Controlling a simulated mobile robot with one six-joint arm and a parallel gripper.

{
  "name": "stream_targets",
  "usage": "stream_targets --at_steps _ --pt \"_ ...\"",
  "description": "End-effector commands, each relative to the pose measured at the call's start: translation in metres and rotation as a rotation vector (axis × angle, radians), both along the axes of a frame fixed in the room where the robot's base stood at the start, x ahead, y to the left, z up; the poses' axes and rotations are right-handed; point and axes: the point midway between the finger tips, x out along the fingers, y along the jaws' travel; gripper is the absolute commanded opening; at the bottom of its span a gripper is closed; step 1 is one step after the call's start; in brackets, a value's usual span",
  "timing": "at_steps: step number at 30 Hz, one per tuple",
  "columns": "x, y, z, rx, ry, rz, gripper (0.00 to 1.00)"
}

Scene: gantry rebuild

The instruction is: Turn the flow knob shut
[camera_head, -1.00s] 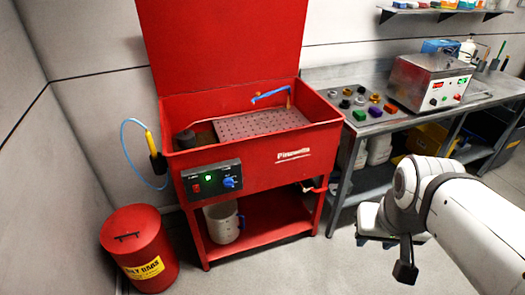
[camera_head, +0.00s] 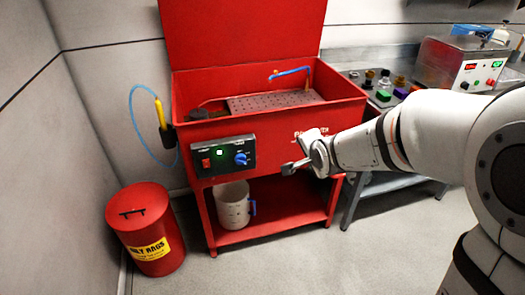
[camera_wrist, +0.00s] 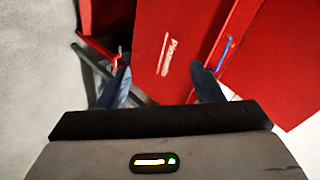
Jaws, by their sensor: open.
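A blue knob (camera_head: 241,158) sits on the black control panel (camera_head: 208,169) on the front of the red parts washer (camera_head: 285,135). Its lettering is too small to read. My gripper (camera_head: 290,168) is to the right of the knob, apart from it, in front of the washer. In the wrist view my gripper (camera_wrist: 160,85) has its two dark fingers spread with nothing between them. The washer front (camera_wrist: 180,65) lies beyond them. The knob does not show in the wrist view.
The panel also has a red switch (camera_head: 206,163) and a lit green light (camera_head: 219,152). A white jug (camera_head: 232,206) stands on the lower shelf. A red bin (camera_head: 142,230) is on the floor at left. A grey workbench (camera_head: 375,110) stands at right.

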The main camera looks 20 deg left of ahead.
Motion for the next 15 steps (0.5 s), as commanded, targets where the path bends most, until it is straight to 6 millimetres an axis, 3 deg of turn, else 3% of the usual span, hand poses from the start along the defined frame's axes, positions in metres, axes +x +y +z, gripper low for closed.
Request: stream_targets --at_steps 1,6,12,15 --pt "0.022 0.013 -0.037 0.088 -0.026 -0.123 0.6" --pt "0.062 0.094 -0.101 0.483 -0.102 -0.258 0.6" --pt "0.072 0.169 -0.169 0.915 -0.134 -0.334 0.6" --pt "0.069 0.193 -0.192 1.069 -0.132 -0.345 0.6"
